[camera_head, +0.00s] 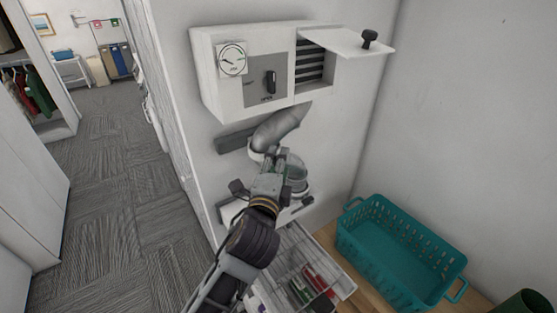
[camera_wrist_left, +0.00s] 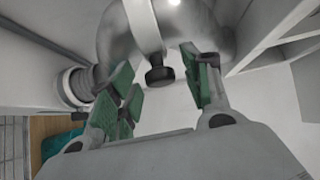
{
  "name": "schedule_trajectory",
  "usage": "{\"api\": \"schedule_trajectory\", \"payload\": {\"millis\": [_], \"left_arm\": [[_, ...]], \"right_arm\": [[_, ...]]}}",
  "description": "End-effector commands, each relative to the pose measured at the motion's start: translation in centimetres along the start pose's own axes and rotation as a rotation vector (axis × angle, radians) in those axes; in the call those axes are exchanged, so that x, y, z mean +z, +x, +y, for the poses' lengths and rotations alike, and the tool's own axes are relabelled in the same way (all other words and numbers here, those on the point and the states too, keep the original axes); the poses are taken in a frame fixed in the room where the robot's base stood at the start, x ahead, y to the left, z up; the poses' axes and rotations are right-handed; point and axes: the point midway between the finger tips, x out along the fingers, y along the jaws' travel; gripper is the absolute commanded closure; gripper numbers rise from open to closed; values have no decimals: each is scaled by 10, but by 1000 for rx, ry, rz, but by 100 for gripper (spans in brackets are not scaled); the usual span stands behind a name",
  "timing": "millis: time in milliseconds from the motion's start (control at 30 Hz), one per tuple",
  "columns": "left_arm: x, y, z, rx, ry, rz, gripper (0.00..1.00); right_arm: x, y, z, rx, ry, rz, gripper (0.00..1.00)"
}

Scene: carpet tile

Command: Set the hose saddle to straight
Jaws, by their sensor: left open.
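A thick grey bent hose (camera_head: 281,126) is mounted on the wall below the white control box. In the left wrist view the hose (camera_wrist_left: 208,28) arches over my fingers, with a white band (camera_wrist_left: 143,25) across it and a black knob (camera_wrist_left: 159,76) at the band's lower end. The band and knob look like the saddle, but its setting cannot be read. My left gripper (camera_head: 277,162) is at the hose. In the wrist view its green-padded fingers (camera_wrist_left: 160,86) are apart, one on each side of the knob; contact cannot be told. The gripper hides part of the hose. My right gripper is not in view.
The white box (camera_head: 222,98) above has a dial (camera_head: 232,59), a black switch (camera_head: 271,82) and an open flap (camera_head: 345,42) sticking out. Below are a wire basket (camera_head: 335,277) and a teal crate (camera_head: 390,255). Carpet floor (camera_head: 110,190) is open at left.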

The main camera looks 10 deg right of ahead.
Motion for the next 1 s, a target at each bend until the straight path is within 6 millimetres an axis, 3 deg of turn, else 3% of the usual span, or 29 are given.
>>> {"api": "schedule_trajectory", "payload": {"millis": [200,533,900,1000], "left_arm": [[0,10,0,0,-1,0,51],[0,12,0,0,-1,0,51],[0,12,0,1,-1,0,98],[0,12,0,1,-1,0,100]], "right_arm": [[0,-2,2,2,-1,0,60],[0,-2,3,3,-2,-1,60],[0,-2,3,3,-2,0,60],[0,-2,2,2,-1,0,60]]}}
